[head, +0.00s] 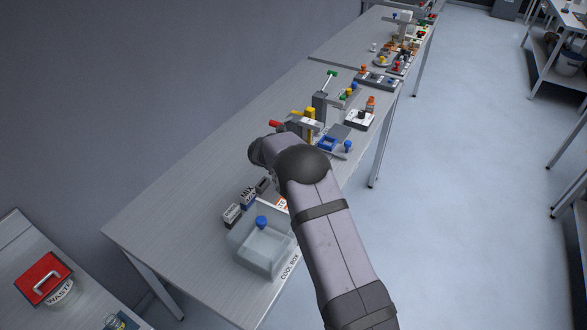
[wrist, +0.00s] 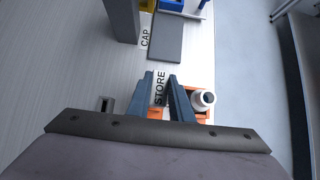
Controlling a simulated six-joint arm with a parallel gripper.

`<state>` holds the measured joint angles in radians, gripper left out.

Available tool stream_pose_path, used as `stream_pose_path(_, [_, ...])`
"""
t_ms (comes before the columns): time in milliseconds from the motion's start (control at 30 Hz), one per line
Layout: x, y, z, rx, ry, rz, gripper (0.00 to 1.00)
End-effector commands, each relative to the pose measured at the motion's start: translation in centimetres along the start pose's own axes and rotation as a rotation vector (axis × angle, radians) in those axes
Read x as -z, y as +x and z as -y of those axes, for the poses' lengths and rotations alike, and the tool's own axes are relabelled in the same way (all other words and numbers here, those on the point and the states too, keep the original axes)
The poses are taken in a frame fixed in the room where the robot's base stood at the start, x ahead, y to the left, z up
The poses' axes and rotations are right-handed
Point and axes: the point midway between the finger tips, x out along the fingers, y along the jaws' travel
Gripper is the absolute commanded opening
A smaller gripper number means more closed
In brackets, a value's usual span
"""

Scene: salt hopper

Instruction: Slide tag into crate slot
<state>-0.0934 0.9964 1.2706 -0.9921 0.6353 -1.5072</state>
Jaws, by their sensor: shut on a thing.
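My gripper (wrist: 161,82) reaches down over the table in the wrist view, its two blue-grey fingers shut on a white tag (wrist: 160,90) that reads STORE. An orange crate (wrist: 204,117) shows beneath and beside the fingers, with a white round-topped thing (wrist: 203,99) at its right side. The fingers cover much of the crate, and its slot cannot be made out. I cannot tell whether the tag touches the crate. In the head view my arm hides the gripper and most of the orange crate (head: 281,203).
A clear cool box (head: 262,245) with a blue-topped thing stands at the table's near end. Labelled grey blocks (head: 232,214) stand beside it. A grey post (wrist: 121,20) and a flat grey plate (wrist: 168,38) by a CAP label lie beyond. The table's left side is clear.

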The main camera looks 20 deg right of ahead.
Motion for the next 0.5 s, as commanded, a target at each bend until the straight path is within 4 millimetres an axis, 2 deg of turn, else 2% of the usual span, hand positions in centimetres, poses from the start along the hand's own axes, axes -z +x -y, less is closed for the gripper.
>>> stream_pose_path(500, [0.64,0.78,-0.02,-0.001,0.0,0.0,0.0])
